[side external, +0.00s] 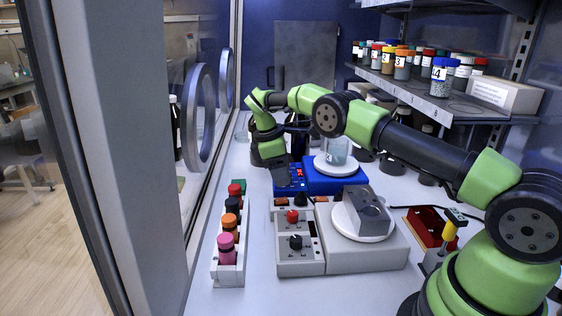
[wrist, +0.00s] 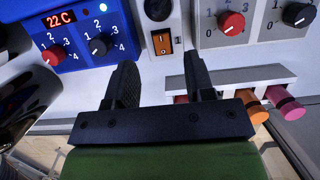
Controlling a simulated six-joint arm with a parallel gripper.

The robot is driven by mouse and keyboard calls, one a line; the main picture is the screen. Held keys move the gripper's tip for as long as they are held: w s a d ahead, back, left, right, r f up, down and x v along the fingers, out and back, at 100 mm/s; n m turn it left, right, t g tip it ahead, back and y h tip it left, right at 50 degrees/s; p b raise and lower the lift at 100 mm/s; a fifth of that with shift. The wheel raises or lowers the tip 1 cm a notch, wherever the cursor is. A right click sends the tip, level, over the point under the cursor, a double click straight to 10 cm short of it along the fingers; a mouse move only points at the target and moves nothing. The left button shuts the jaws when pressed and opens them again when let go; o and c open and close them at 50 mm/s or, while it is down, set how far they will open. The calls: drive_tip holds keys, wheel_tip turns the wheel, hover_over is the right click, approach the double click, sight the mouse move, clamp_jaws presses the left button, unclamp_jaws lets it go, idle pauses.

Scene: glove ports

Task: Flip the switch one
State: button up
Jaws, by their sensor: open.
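An orange rocker switch (wrist: 163,42) with white marks sits in a dark frame on a light grey panel in the wrist view. In the side view, a small orange switch (side external: 281,202) shows at the far end of the light control box, beside a black knob. My gripper (wrist: 160,62) is open and empty. Its two dark fingers point toward the panel, one on each side of the switch in the picture, and appear apart from it. I cannot tell the exact gap to the panel.
A blue device (wrist: 75,38) reading 22 C, with red and black knobs, is left of the switch. A grey panel (wrist: 250,38) with a red knob (wrist: 231,23) and black knob (wrist: 298,14) is right. A rack (side external: 229,270) of coloured bottles stands close by.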

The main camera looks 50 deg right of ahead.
drive_tip(key=shift+r, duration=1.8)
drive_tip(key=s+a+r+m+t+y, duration=0.1)
drive_tip(key=s+a+r+m+t, duration=0.15)
drive_tip(key=s+r, duration=0.45)
drive_tip(key=s+a+r+m+t+y, duration=0.1)
drive_tip(key=s+a+r+m+t, duration=0.2)
drive_tip(key=r, duration=0.9)
drive_tip(key=s+a+f+m+t+y, duration=0.1)
drive_tip(key=s+a+m+t, duration=0.1)
drive_tip(key=s, duration=0.7)
drive_tip(key=s+a+m+t+y, duration=0.1)
drive_tip(key=s+a+m, duration=0.3)
drive_tip(key=s, duration=0.5)
drive_tip(key=shift+f+m+t, duration=0.4)
drive_tip(key=shift+m+t, duration=0.05)
drive_tip(key=shift+m, duration=0.3)
